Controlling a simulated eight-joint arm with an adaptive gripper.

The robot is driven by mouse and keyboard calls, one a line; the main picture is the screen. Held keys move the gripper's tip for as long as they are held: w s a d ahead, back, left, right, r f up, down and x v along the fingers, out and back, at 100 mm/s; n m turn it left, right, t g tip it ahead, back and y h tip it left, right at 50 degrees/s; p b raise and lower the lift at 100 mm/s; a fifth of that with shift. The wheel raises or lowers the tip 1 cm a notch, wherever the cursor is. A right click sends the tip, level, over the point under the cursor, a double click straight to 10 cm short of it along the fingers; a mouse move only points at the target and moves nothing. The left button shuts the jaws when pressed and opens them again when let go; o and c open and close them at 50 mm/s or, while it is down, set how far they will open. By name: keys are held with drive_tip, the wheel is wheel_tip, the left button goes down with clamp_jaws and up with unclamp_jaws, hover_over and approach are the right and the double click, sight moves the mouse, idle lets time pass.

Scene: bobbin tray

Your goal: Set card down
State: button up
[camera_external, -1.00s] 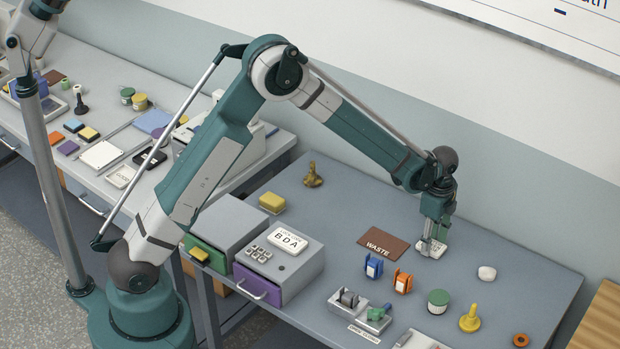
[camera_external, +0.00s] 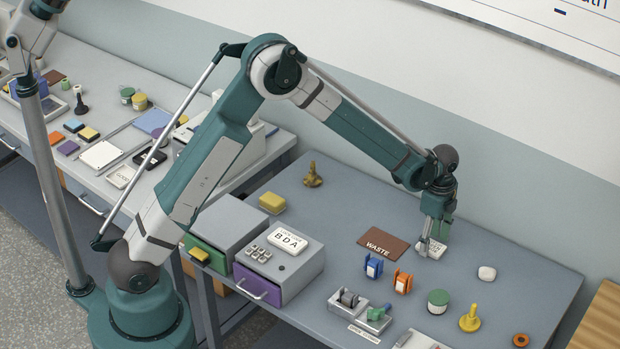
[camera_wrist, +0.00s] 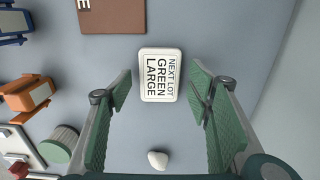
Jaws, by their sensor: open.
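The card (camera_wrist: 161,75) is a small white plaque with dark letters reading "NEXT LOT GREEN LARGE". In the wrist view it lies flat on the grey table between and beyond my open fingers, with space on both sides. In the external view the card (camera_external: 434,249) is partly hidden by my gripper (camera_external: 425,248), which is over its left part. The wrist view shows my gripper (camera_wrist: 160,90) open with its green pads apart and nothing held. I cannot tell the exact height of the fingertips above the table.
A brown WASTE mat (camera_external: 383,244) lies left of the card. Blue (camera_external: 373,266) and orange (camera_external: 403,281) bobbin-like holders stand nearer the front. A white lump (camera_external: 487,273) lies to the right, with a green-lidded jar (camera_external: 438,302) in front. The table behind the card is clear.

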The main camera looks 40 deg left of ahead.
sight(431, 246)
wheel_tip(431, 246, up, 12)
drive_tip(key=shift+f, duration=0.2)
idle(0.4)
drive_tip(key=shift+a, duration=0.15)
idle(0.4)
drive_tip(key=s+a+r+n+t, duration=0.1)
drive_tip(key=s+a+r+n, duration=0.25)
drive_tip(key=a+r, duration=0.35)
drive_tip(key=s+a+r+n+t, duration=0.1)
drive_tip(key=s+a+r+n, duration=0.1)
drive_tip(key=s+a+r, duration=0.55)
drive_tip(key=s+a+r+n+t, duration=0.1)
drive_tip(key=s+a+r+n, duration=0.2)
drive_tip(key=a, duration=0.6)
drive_tip(key=s+a+n+t, duration=0.2)
drive_tip(key=s+a+n, duration=0.2)
drive_tip(key=s+a, duration=0.4)
drive_tip(key=s+a+n+t, duration=0.2)
drive_tip(key=s+a+n, duration=0.3)
drive_tip(key=s+a, duration=0.4)
drive_tip(key=s, duration=0.4)
drive_tip(key=shift+s+r, duration=0.4)
